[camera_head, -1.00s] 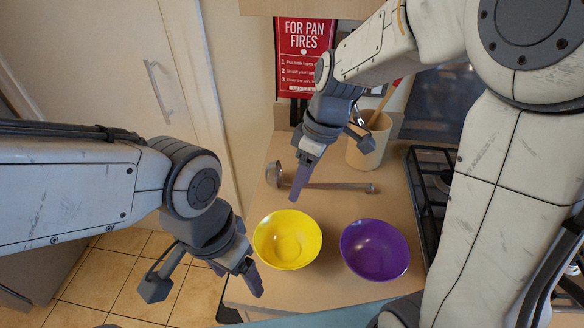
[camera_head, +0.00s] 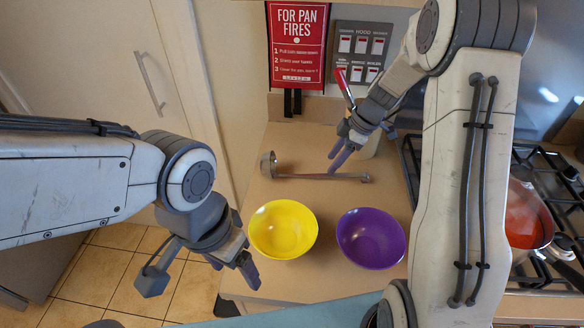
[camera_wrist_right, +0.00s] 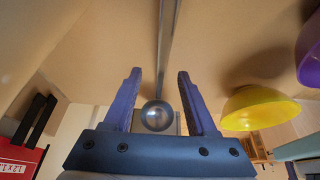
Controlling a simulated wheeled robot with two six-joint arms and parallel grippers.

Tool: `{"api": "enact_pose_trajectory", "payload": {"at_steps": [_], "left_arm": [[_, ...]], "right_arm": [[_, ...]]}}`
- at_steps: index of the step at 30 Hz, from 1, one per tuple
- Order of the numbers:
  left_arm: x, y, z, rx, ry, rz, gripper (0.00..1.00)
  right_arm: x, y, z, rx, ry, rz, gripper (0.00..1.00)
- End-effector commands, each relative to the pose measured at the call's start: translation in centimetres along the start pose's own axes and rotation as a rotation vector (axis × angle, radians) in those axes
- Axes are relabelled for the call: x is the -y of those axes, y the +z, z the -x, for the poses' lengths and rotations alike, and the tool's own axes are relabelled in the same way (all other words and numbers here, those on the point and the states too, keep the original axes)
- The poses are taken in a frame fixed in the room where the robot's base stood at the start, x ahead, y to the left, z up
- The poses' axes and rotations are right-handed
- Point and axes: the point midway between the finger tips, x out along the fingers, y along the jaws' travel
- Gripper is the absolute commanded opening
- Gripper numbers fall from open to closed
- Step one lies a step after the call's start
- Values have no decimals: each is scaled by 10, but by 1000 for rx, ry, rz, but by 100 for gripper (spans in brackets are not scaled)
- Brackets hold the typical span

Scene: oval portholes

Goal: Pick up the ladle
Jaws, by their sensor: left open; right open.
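The ladle (camera_head: 308,176) lies flat on the counter behind the two bowls, its round cup at the left and its handle running right. My right gripper (camera_head: 335,165) is open, with its fingertips close over the handle's right part; I cannot tell whether they touch. In the right wrist view the ladle handle (camera_wrist_right: 166,40) runs up the picture between the open fingers of the right gripper (camera_wrist_right: 159,73), and a round metal end shows between them. My left gripper (camera_head: 234,264) is open and empty, left of the yellow bowl near the counter's front left edge.
A yellow bowl (camera_head: 283,230) and a purple bowl (camera_head: 371,238) stand in front of the ladle. A utensil crock (camera_head: 371,143) is partly hidden behind my right gripper. A stove with a red-filled pan (camera_head: 523,217) is at the right. The counter's back left is clear.

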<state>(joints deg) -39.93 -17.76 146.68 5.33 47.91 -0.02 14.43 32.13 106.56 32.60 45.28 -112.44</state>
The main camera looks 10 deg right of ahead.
Motion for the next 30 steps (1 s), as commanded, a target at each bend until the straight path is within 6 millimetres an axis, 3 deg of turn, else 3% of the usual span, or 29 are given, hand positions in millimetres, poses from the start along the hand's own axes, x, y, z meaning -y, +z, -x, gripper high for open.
{"api": "enact_pose_trajectory", "payload": {"at_steps": [9,18,22,23,30], "left_arm": [[-1,-1,17,0,0,0,76],[-1,-1,16,0,0,0,76],[-1,-1,16,0,0,0,76],[-1,-1,16,0,0,0,76],[-1,-1,16,0,0,0,76]], "right_arm": [[5,3,-43,1,-4,-2,57],[4,3,-48,1,-2,-1,57],[4,3,-48,1,-1,-1,8],[4,3,-48,1,-1,-1,0],[4,3,-48,1,-1,-2,0]]}}
